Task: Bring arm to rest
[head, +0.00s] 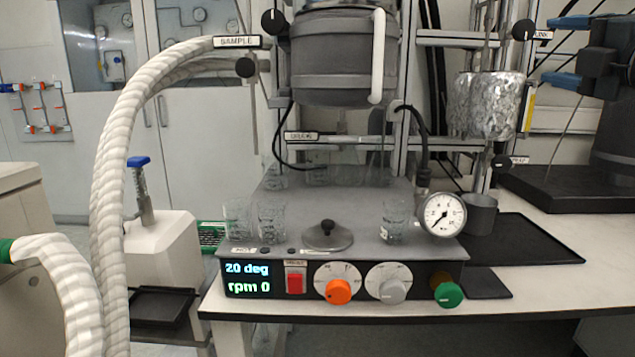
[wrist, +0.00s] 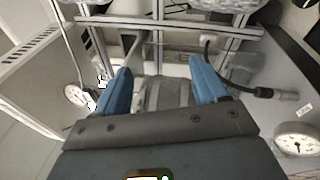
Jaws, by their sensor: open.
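My gripper (head: 552,50) is at the upper right of the head view, with its two blue fingers pointing left and spread apart. It is empty, to the right of the foil-wrapped vessels (head: 492,104). In the wrist view my gripper (wrist: 160,78) also shows both blue fingers wide apart, with nothing held between them. A grey ribbed shape (wrist: 168,95) shows behind the gap; I cannot tell what it is. Part of my arm is cut off by the right edge of the head view.
The stirrer unit (head: 340,265) stands on the white bench, reading 20 deg and rpm 0. A grey reactor vessel (head: 335,55) hangs above it. Several glass beakers and a pressure gauge (head: 441,214) are there. A thick white hose (head: 110,180) arches at left. The right bench front (head: 560,285) is clear.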

